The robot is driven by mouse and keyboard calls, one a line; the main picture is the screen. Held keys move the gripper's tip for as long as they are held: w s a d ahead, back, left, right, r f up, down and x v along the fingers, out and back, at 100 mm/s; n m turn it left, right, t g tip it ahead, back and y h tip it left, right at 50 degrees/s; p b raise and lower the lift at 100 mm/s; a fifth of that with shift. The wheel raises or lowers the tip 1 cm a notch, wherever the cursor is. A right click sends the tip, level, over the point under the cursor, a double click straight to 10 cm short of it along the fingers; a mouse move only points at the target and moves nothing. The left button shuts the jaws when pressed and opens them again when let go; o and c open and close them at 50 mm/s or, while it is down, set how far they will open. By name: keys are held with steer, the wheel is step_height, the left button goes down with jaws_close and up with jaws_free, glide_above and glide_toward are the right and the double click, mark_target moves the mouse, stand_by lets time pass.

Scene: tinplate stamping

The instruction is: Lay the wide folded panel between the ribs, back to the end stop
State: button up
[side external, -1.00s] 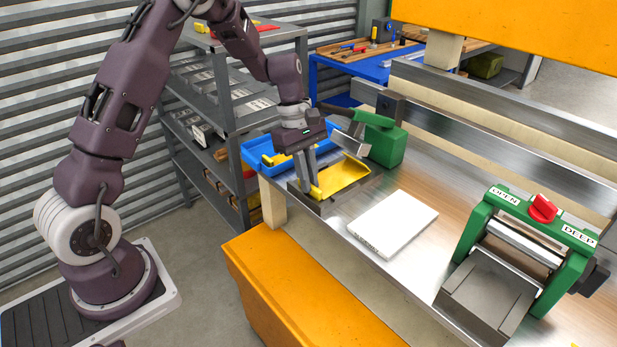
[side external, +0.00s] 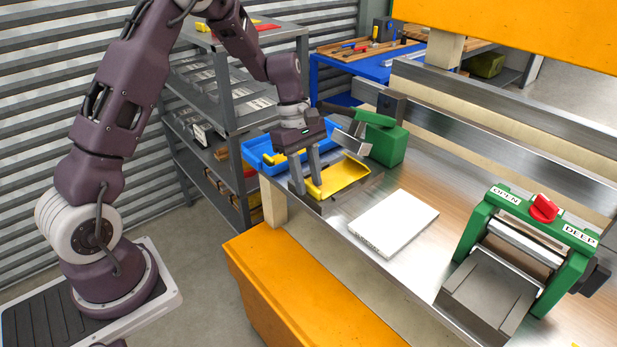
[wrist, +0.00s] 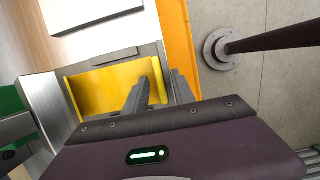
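A wide yellow folded panel (side external: 345,177) with raised edges lies in a low grey holder (side external: 364,190) on the metal bench. It also shows in the wrist view (wrist: 105,88). My gripper (side external: 306,190) is down at the panel's near-left end. In the wrist view my fingers (wrist: 160,85) stand apart, one on each side of the panel's upturned edge, with small gaps. A green frame with rollers (side external: 515,240), marked OPEN and DEEP, has a red knob and a grey bed (side external: 487,290) with raised edges in front. I cannot make out an end stop there.
A white block (side external: 394,223) lies between the holder and the green frame. A green lever device (side external: 385,143) stands behind the panel. A blue bin (side external: 258,150) with yellow pieces is at left. Steel rails (side external: 500,130) run along the back.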

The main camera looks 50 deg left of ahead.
steer(key=v, duration=0.7)
stand_by(0.3)
steer(key=s+a+f+m+g+y, duration=0.2)
steer(key=s+f+m, duration=0.2)
steer(key=s, duration=0.2)
steer(key=s+d+r+m+t, duration=0.2)
steer(key=s+d+r+m, duration=0.15)
steer(key=r, duration=0.35)
steer(key=s+d+r+m+t, duration=0.1)
steer(key=s+d+r+m, duration=0.25)
steer(key=r, duration=0.35)
steer(key=s+d+r+m+t, duration=0.1)
steer(key=s+d+m+t, duration=0.1)
steer(key=s, duration=0.4)
steer(key=s+d+r+m+t+y, duration=0.1)
steer(key=s+m+t, duration=0.1)
steer(key=s+m, duration=0.3)
steer(key=shift+s+d+t, duration=0.3)
steer(key=shift+s+d, duration=0.1)
steer(key=shift+s, duration=0.65)
